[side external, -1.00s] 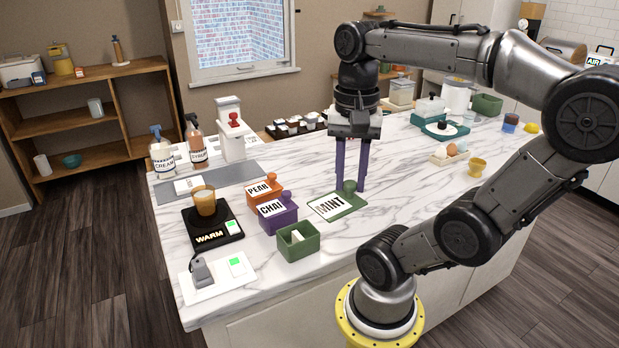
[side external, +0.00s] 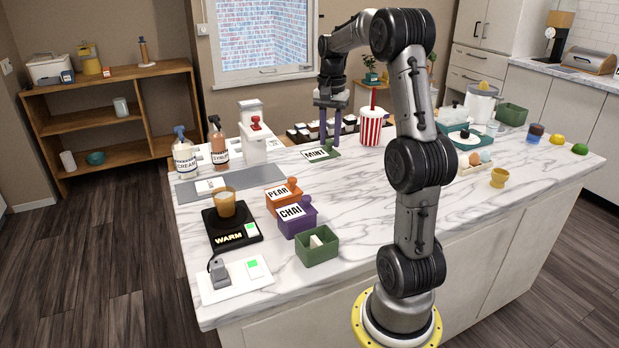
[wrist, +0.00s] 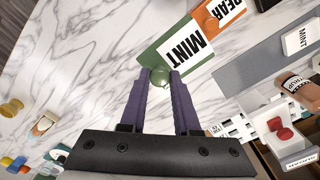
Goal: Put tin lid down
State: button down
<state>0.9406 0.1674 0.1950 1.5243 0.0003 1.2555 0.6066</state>
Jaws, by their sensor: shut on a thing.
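The green tin lid marked MINT (side external: 317,154) hangs from my gripper (side external: 330,143) near the far side of the marble counter. My gripper's purple fingers are shut on the lid's green knob. In the wrist view the knob sits between the fingertips (wrist: 160,76), and the flat lid (wrist: 172,48) reaches out beyond them. I cannot tell whether the lid touches the counter. The open green tin (side external: 317,256) stands at the counter's near side, with something white inside. It is well away from the lid.
Purple CHAI (side external: 298,222) and orange PEAR (side external: 285,201) tins stand lidded beside the open tin. A red-striped cup (side external: 371,130) with a straw stands right of my gripper. A grey mat (side external: 231,182) lies at left. The counter's middle (side external: 360,195) is clear.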

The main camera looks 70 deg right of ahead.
jog(key=w+d+f, duration=0.2)
jog(key=d+f, duration=0.1)
jog(key=d, duration=0.1)
jog(key=w+d+f, duration=0.2)
jog(key=d+f, duration=0.2)
jog(key=w+d+f, duration=0.3)
jog(key=d+f, duration=0.1)
jog(key=shift+w+f, duration=0.1)
jog(key=shift+f, duration=1.5)
jog(key=shift+f, duration=0.1)
jog(key=c, duration=0.6)
grip_release()
jog(key=shift+f, duration=0.1)
jog(key=shift+c, duration=0.2)
